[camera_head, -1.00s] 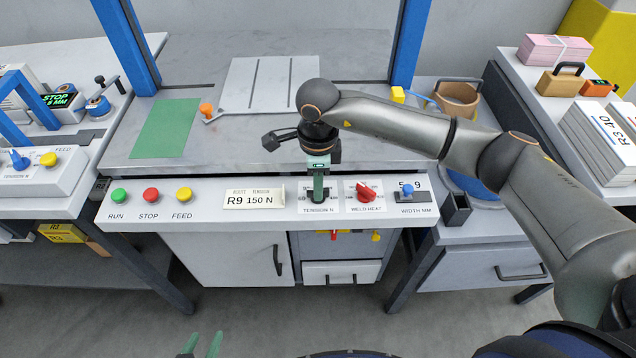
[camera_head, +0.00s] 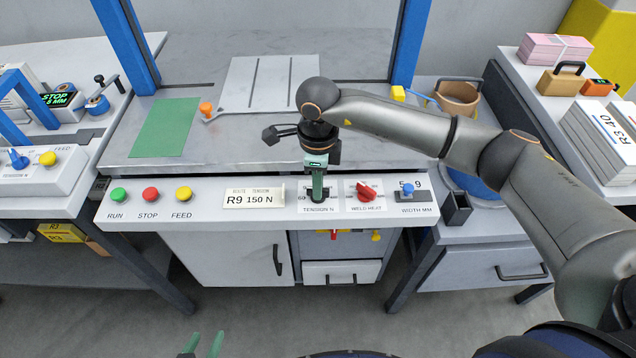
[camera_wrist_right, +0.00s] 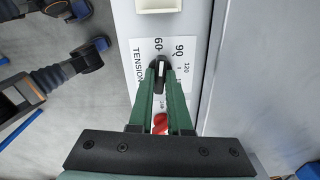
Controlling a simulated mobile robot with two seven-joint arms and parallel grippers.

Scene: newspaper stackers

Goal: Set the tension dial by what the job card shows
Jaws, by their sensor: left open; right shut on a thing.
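The job card (camera_head: 253,197) on the front panel reads R9 150 N under ROUTE and TENSION. The tension dial, marked TENSION N, is mostly hidden by my right gripper (camera_head: 319,198) in the head view. In the right wrist view the dial's black knob (camera_wrist_right: 160,70) with a white line sits between the green fingertips of my right gripper (camera_wrist_right: 162,74), which is shut on it. My left gripper (camera_head: 203,345) is open and empty at the bottom edge, away from the panel.
Right of the dial are the red weld heat knob (camera_head: 366,190) and the blue width knob (camera_head: 407,189). Green, red and yellow buttons (camera_head: 151,195) sit at the panel's left. A green sheet (camera_head: 165,128) lies on the table (camera_head: 225,150) behind.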

